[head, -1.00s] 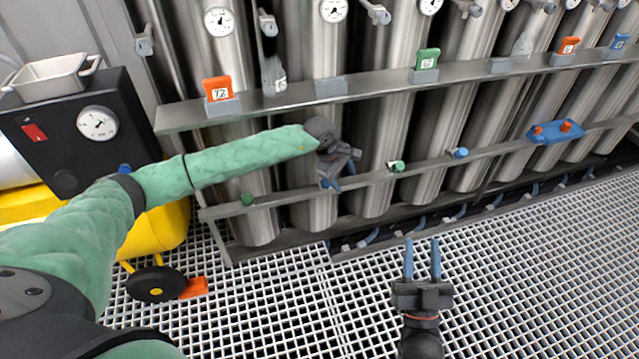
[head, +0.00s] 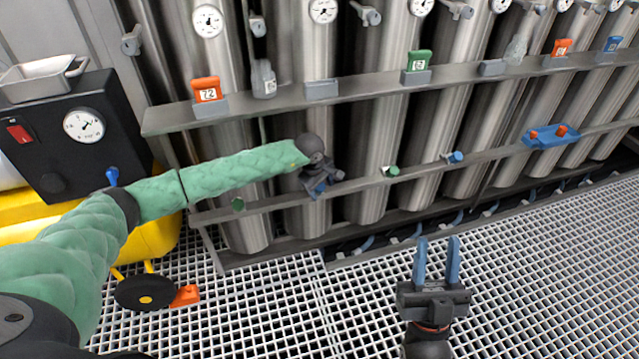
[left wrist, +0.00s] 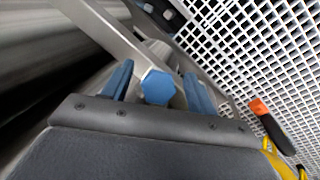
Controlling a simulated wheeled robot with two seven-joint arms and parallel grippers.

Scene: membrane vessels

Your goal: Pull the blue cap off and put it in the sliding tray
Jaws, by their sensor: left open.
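A blue cap (left wrist: 157,87) sits between the two fingers of my left gripper (left wrist: 158,86) in the left wrist view, in front of a metal rail. The fingers are open, with small gaps visible on both sides of the cap. In the head view my left gripper (head: 319,189) is at the lower rail, and its body hides this cap. A blue tray (head: 541,143) with two orange caps sits on the lower rail at the right; I cannot tell from the picture whether it slides. My right gripper (head: 436,262) is open and empty above the floor grating.
Green caps (head: 391,171) (head: 238,204) and another blue cap (head: 455,157) sit along the lower rail (head: 425,167). Steel vessels stand behind. An upper shelf (head: 375,84) carries numbered tags. A metal pan (head: 40,75) rests on a black box at left.

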